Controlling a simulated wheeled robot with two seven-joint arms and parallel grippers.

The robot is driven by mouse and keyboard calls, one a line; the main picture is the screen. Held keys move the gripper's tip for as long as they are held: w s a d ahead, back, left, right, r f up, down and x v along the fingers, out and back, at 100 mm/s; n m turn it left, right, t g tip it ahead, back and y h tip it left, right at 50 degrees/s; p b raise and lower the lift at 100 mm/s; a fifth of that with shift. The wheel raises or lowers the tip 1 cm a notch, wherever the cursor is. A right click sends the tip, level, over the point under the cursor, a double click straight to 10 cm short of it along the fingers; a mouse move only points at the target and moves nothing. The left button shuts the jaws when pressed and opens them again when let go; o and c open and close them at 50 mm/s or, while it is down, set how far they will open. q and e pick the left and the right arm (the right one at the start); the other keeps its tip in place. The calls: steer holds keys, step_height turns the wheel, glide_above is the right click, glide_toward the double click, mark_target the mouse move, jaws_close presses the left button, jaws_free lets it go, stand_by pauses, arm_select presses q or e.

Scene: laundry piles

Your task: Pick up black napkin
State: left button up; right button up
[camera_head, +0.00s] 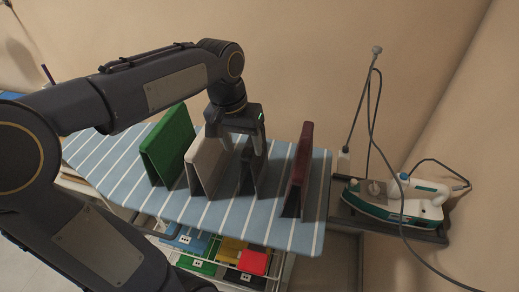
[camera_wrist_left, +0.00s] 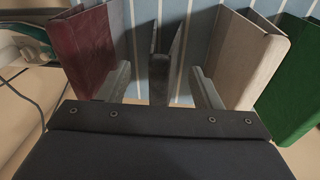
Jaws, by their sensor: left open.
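The black napkin (camera_head: 249,179) stands folded like a tent on the striped ironing board, between a beige and a dark red napkin. In the left wrist view the black napkin (camera_wrist_left: 160,82) shows edge-on in the middle, between my two fingers. My left gripper (camera_head: 241,146) is open, pointing down over the black napkin, with one finger on each side of it. The wrist view shows a gap on both sides of the cloth. The gripper partly hides the napkin's top in the head view. My right gripper is not in view.
The beige napkin (camera_head: 205,165) stands close to the left, with the green one (camera_head: 168,146) beyond. The dark red napkin (camera_head: 299,170) stands to the right. The ironing board (camera_head: 313,218) holds them. A steam iron (camera_head: 395,203) with a cord rests at right. Coloured bins (camera_head: 253,262) sit below.

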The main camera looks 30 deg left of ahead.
mark_target(254, 160)
arm_select(q)
steer(key=shift+g+y, duration=0.5)
steer(key=shift+g, duration=0.2)
steer(key=w, duration=0.3)
steer(key=w+a, duration=0.1)
steer(key=w, duration=0.2)
steer(key=shift+a+p, duration=0.1)
steer(key=shift+p, duration=0.2)
steer(key=shift+w+f+n, duration=0.2)
steer(key=shift+n, duration=0.1)
steer(key=f, duration=0.7)
steer(key=shift+w+f, duration=0.15)
steer(key=shift+w, duration=0.05)
steer(key=c, duration=1.1)
